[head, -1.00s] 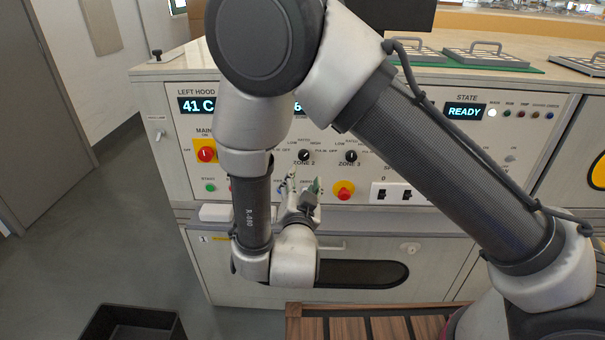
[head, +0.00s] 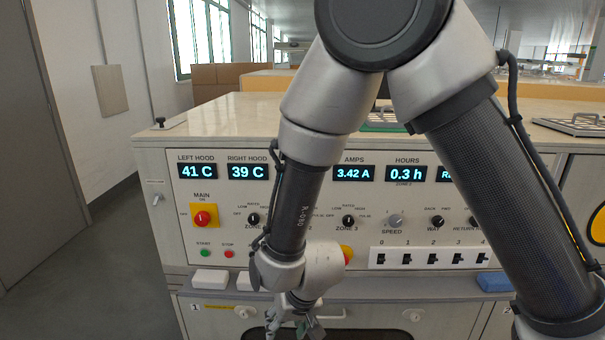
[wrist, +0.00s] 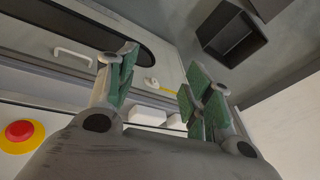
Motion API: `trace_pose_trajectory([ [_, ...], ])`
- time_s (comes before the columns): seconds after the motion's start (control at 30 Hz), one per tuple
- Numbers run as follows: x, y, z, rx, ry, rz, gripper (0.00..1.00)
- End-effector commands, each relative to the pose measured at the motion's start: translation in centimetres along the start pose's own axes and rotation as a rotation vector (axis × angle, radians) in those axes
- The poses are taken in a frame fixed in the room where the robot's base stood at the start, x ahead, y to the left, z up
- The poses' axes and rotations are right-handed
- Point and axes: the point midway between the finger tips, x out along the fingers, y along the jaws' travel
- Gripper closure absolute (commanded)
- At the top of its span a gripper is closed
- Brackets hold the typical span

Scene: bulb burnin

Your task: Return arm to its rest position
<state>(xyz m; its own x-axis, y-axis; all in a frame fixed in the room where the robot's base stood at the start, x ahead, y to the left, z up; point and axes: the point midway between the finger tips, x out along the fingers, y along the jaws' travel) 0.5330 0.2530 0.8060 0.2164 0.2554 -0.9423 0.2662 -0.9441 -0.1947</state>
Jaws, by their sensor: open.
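My arm reaches in front of the control bench (head: 140,150). It hangs bent, with its wrist low before the panel. My gripper (head: 295,328) points down at the bottom edge of the head view, in front of the drawer fronts, partly cut off. In the wrist view my gripper (wrist: 155,90) has its green-padded fingers spread apart, with nothing between them. Part of the panel is hidden behind my arm.
A blue block (head: 494,282) sits on the ledge at right. A dark bin (wrist: 232,33) shows in the wrist view. Floor at left is clear.

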Motion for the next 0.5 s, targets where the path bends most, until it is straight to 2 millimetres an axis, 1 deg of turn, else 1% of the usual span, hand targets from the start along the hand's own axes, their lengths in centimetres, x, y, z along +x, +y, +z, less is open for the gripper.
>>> trace_pose_trajectory([
  [0.03, -3.0, 1.1, -0.3, -0.032, -0.069, -0.017, 0.49],
  [0.07, -4.7, 1.9, -0.1, -0.058, -0.115, -0.021, 0.49],
  [0.1, -7.0, 3.3, 0.0, -0.09, -0.167, -0.023, 0.49],
  [0.17, -10.6, 5.6, 0.2, -0.129, -0.229, -0.02, 0.49],
  [0.2, -12.9, 7.3, 0.2, -0.151, -0.259, -0.014, 0.49],
  [0.27, -16.5, 10.0, 0.5, -0.174, -0.293, 0.001, 0.49],
  [0.3, -18.8, 11.9, 0.7, -0.181, -0.308, 0.015, 0.49],
  [0.37, -22.1, 14.7, 1.2, -0.185, -0.318, 0.04, 0.49],
  [0.4, -24.3, 16.6, 1.6, -0.179, -0.317, 0.059, 0.49],
  [0.47, -27.4, 19.3, 2.3, -0.16, -0.303, 0.091, 0.49],
  [0.5, -29.3, 20.9, 2.9, -0.141, -0.283, 0.114, 0.49],
])
